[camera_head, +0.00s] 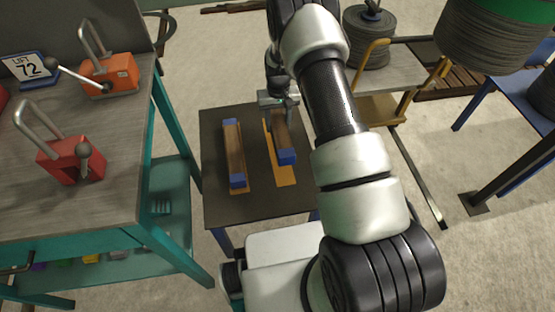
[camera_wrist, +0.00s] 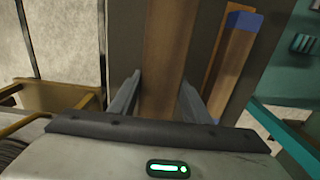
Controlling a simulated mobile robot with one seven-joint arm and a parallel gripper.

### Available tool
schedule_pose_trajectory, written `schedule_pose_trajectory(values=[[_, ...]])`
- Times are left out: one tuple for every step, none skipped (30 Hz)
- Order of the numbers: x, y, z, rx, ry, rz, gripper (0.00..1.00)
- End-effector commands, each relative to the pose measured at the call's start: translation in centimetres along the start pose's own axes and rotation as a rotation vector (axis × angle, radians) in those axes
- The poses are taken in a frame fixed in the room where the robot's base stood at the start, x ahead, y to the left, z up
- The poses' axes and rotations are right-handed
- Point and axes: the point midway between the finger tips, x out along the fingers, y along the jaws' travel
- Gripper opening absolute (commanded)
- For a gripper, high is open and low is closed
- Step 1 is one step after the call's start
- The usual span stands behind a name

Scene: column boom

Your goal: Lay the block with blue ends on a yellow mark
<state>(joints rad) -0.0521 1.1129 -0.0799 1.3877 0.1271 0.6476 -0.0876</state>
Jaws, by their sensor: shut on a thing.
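My gripper (camera_head: 278,98) is shut on a brown wooden block (camera_head: 281,130) with a blue near end. In the wrist view this block (camera_wrist: 165,60) runs between the two fingers (camera_wrist: 158,100). A yellow mark (camera_head: 285,176) shows on the dark table beyond the near blue end and along the held block's left side. The block appears slightly above the table, but I cannot tell the gap. The held block's far end is hidden by my gripper. A second block (camera_head: 235,150) with blue ends lies to the left; a yellow strip (camera_wrist: 212,50) shows beside it in the wrist view.
The small dark table (camera_head: 222,205) has bare room at its near edge. A teal workbench (camera_head: 130,190) with red and orange padlocks stands at left. A cart (camera_head: 395,75) with a cable coil stands behind at right. A blue stand is further right.

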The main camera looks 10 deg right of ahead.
Motion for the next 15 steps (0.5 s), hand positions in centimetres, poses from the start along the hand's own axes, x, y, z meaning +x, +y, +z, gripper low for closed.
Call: schedule_pose_trajectory(values=[[1.3,0.1,-0.7,0.0,0.004,0.002,0.07],[1.6,0.1,-0.9,0.001,0.004,0.003,0.07],[1.8,0.1,-1.1,0.001,0.002,0.003,0.07],[2.1,0.1,-1.2,0.002,0.002,0.004,0.07],[2.4,0.1,-1.3,0.002,0.002,0.004,0.07],[3.0,0.1,-1.4,0.002,0.001,0.005,0.07],[3.6,0.2,-1.3,0.003,0.0,0.005,0.07],[4.1,0.2,-1.3,0.003,-0.001,0.005,0.07],[4.9,0.2,-1.3,0.003,0.0,0.005,0.07],[5.5,0.2,-1.3,0.002,0.0,0.006,0.07],[6.0,0.2,-1.4,0.002,0.001,0.006,0.07],[6.6,0.2,-1.4,0.002,0.001,0.006,0.07],[7.1,0.2,-1.3,0.002,0.001,0.006,0.07],[7.4,0.2,-1.4,0.002,0.001,0.006,0.07],[7.7,0.2,-1.4,0.002,0.002,0.006,0.07]])
